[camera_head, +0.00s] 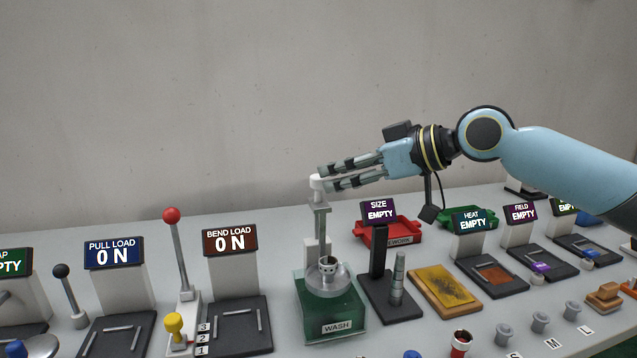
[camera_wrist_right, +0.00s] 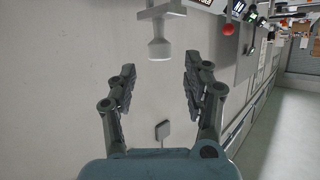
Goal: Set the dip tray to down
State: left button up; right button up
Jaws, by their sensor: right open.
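The dip tray is part of the green WASH station (camera_head: 330,314). A metal post with a white knob (camera_head: 317,184) on top rises over it, and a small metal cup (camera_head: 327,263) sits at the tank's top. In the right wrist view the white knob (camera_wrist_right: 159,50) hangs just beyond the fingertips, between them. My right gripper (camera_head: 322,177) is open, with its fingers reaching left at the knob's height. It also shows open in the right wrist view (camera_wrist_right: 163,75). Whether the fingers touch the knob I cannot tell. My left gripper is out of view.
Left of the WASH station stand the BEND LOAD display (camera_head: 230,240) and a red-knobbed lever (camera_head: 172,215). To its right are the SIZE display (camera_head: 379,211), a red tray (camera_head: 404,236), a wooden pad (camera_head: 444,290) and several stations. The wall behind is bare.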

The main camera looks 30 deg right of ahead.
aim_at(318, 176)
jog(key=shift+p+x, duration=0.3)
jog(key=shift+x, duration=2.4)
grip_shut()
